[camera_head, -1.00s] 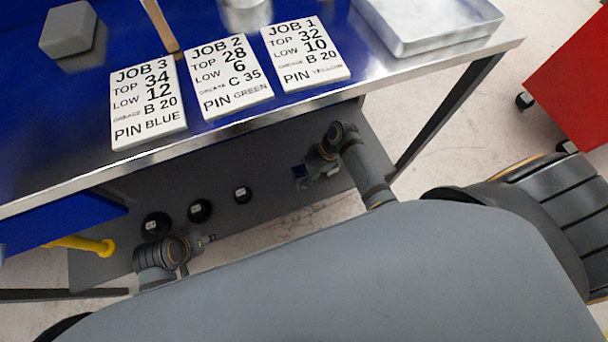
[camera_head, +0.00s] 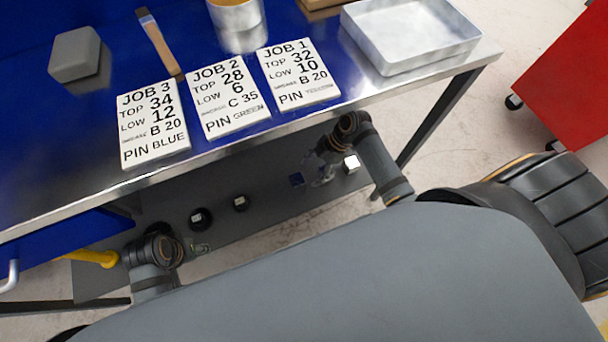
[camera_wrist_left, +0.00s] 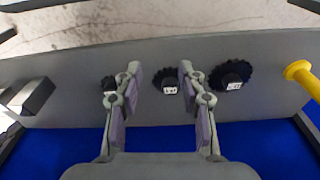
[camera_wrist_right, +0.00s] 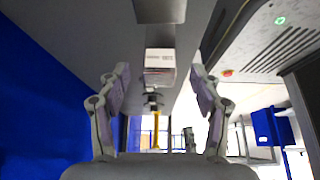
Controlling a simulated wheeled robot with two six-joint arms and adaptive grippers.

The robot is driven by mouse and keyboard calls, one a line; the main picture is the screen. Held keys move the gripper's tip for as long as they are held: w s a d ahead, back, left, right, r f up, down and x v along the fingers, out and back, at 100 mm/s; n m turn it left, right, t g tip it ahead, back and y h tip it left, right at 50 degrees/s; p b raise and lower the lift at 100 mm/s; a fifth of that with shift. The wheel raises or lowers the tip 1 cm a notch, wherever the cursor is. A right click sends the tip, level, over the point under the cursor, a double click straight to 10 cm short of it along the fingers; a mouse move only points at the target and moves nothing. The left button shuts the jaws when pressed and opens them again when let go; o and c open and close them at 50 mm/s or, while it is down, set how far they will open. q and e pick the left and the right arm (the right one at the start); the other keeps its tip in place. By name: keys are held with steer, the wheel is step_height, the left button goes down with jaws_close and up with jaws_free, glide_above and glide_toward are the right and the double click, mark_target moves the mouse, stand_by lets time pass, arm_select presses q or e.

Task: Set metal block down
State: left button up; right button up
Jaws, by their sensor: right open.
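In the right wrist view a pale block with printed marks (camera_wrist_right: 160,66) lines up between the open fingers (camera_wrist_right: 160,85), with clear gaps on both sides. Whether it is the same block I cannot tell.
Above, the blue tabletop (camera_head: 50,130) holds job cards (camera_head: 228,97), a grey block (camera_head: 76,54), a metal cup (camera_head: 236,14) and a metal tray (camera_head: 410,38). A yellow handle (camera_head: 95,257) is at left, a red cabinet (camera_head: 560,85) at right.

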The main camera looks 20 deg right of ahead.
arm_select(q)
steer(key=shift+w+a+f+p, duration=0.1)
steer(key=shift+a+f+p, duration=0.1)
steer(key=shift+f, duration=0.4)
steer(key=shift+w+a+f+p, duration=0.1)
steer(key=shift+a+f, duration=0.1)
steer(key=shift+f, duration=0.4)
arm_select(e)
steer(key=v, duration=0.3)
steer(key=shift+d+r, duration=0.2)
steer(key=shift+r, duration=0.15)
steer(key=s+d+f+m+h, duration=0.1)
steer(key=s+d+m+h, duration=0.1)
steer(key=s+m, duration=0.3)
steer(key=s+d+f+m+t+h, duration=0.1)
steer(key=s+m+h, duration=0.3)
steer(key=m, duration=0.8)
steer(key=s+d, duration=0.1)
steer(key=s, duration=0.1)
steer(key=shift+s+d+f+m+t, duration=0.15)
steer(key=shift+s+f+m+t, duration=0.15)
steer(key=shift+f+m, duration=0.1)
arm_select(q)
steer(key=shift+a+r+p, duration=0.1)
steer(key=shift+p, duration=0.8)
arm_select(e)
steer(key=shift+d+r, duration=0.1)
